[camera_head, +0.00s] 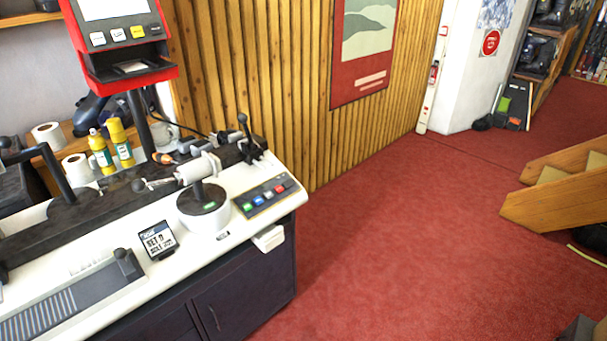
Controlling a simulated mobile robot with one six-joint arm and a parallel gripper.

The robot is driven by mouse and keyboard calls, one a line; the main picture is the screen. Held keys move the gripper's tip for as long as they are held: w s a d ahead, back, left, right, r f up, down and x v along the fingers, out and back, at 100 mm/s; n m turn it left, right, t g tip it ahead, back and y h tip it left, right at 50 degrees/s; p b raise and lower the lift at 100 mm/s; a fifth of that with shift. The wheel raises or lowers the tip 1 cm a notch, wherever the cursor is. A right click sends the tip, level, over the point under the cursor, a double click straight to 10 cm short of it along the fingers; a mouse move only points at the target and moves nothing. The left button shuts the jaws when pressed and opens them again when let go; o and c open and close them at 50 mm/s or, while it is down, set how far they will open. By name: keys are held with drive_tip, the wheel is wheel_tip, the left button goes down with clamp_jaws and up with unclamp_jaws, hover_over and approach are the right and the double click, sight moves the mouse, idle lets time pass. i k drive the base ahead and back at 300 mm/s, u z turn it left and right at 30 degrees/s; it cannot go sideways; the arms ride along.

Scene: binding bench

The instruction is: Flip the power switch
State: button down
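A white-topped bench (131,286) with a dark cabinet stands at the left. No part is clearly marked as the power switch, and I cannot tell which part it is. A dark panel with several coloured buttons (265,195) sits near the bench's right end. A small green part (210,206) shows on the dark top of a round white pedestal (207,220). An upright black lever (244,130) with a knob stands at the back right corner of the bench. A white box (268,238) sticks out from the bench's right front edge. My gripper is not in view.
A red-framed screen (120,40) stands on a post behind the bench. Yellow bottles (110,148), white rolls (77,167) and a small sign (158,240) are around it. Red carpet (400,240) is open to the right, up to wooden steps (560,190).

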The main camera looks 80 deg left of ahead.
sight(290, 182)
drive_tip(key=i, duration=0.25)
drive_tip(key=z, duration=0.3)
drive_tip(key=k, duration=0.2)
drive_tip(key=u, duration=3.4)
drive_tip(key=k, duration=0.25)
drive_tip(key=u, duration=1.1)
